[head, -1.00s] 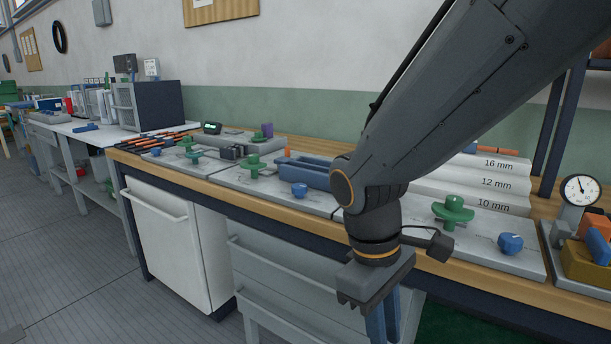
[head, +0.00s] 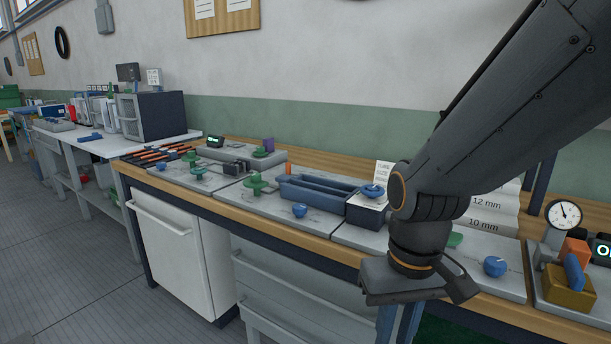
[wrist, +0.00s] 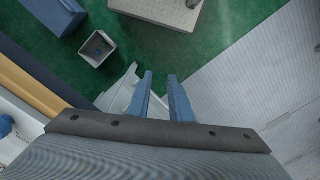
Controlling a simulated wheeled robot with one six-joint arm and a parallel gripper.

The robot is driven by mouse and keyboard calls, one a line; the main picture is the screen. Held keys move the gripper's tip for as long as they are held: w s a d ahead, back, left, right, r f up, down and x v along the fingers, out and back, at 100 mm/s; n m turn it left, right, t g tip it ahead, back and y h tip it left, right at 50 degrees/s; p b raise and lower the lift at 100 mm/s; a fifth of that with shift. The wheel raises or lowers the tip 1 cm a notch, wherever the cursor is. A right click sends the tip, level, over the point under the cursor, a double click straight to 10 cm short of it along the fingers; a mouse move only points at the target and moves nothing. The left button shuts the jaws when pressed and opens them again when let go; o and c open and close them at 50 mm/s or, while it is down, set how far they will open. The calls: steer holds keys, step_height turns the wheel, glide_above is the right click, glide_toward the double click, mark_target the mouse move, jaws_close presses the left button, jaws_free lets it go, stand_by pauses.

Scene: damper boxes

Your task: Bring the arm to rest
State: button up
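My arm hangs down in front of the workbench at the right of the head view. My gripper (head: 399,328) points downward, with its blue fingers cut off by the lower picture edge. The wrist view shows my gripper (wrist: 161,78) with its two blue fingers apart and nothing between them. Below the fingers are a green mat (wrist: 215,45) and the grey floor (wrist: 275,85). The gripper is in front of the bench's front edge, not over its top.
The workbench (head: 285,233) carries grey plates with green and blue knobs (head: 300,211), a blue tray (head: 300,193) and a dial gauge (head: 563,214). My arm hides part of the bench. A square bin (wrist: 96,49) stands near the gripper. Open floor (head: 70,260) lies at left.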

steer(key=d+r+m+p, duration=0.1)
steer(key=d+r+p, duration=0.4)
steer(key=p, duration=0.3)
steer(key=shift+s+d+r+m+p, duration=0.2)
steer(key=shift+s+d+m+p, duration=0.1)
steer(key=shift+s+p, duration=0.1)
stand_by(0.4)
